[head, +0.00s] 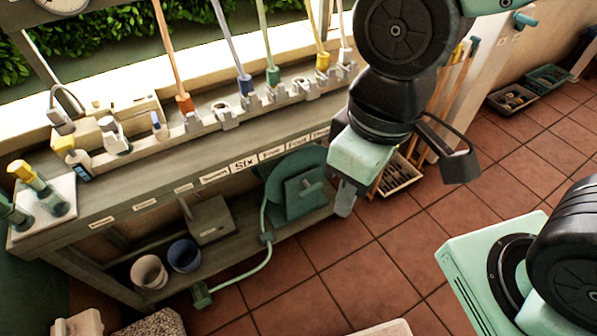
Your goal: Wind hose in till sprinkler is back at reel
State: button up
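A light green hose (262,262) hangs from the reel's left side, passes a small green fitting at the shelf edge and curves down over the floor. Its far end meets a green sprinkler (203,297) lying on the tiles, well below and left of the reel. My gripper (343,203) is to the right of the reel, pointing down, near the crank. Its fingertips overlap in this view, so its opening is unclear, and contact with the crank cannot be told.
A white pail (149,272), a blue pail (185,255) and a grey box (210,220) sit on the lower shelf. The counter (130,192) above carries a tool rack. A crate (400,176) stands behind my gripper. Tiled floor in front of the shelf is mostly clear.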

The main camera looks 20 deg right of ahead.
jog(key=w+a+f+n+t+y+b, duration=0.1)
jog(key=w+f+t+b, duration=0.1)
jog(key=w+f+b, duration=0.55)
jog(key=w+f+n+t+y+b, duration=0.15)
jog(key=w+f+b, duration=0.5)
jog(key=f, duration=0.65)
jog(key=n+t+y+b, duration=0.1)
jog(key=n+t+b, duration=1.25)
jog(key=b, duration=2.95)
send_near(309, 188)
jog(key=shift+m, duration=0.4)
jog(key=b+x, duration=0.2)
jog(key=x, duration=0.1)
jog(key=f+b+x, duration=0.1)
jog(key=b+x, duration=0.1)
jog(key=x, duration=0.1)
jog(key=b+x, duration=0.2)
jog(key=x, duration=0.2)
jog(key=shift+d+f, duration=0.15)
jog(key=shift+d, duration=0.05)
jog(key=shift+w+a, duration=0.1)
jog(key=shift+w, duration=0.4)
grip_shut()
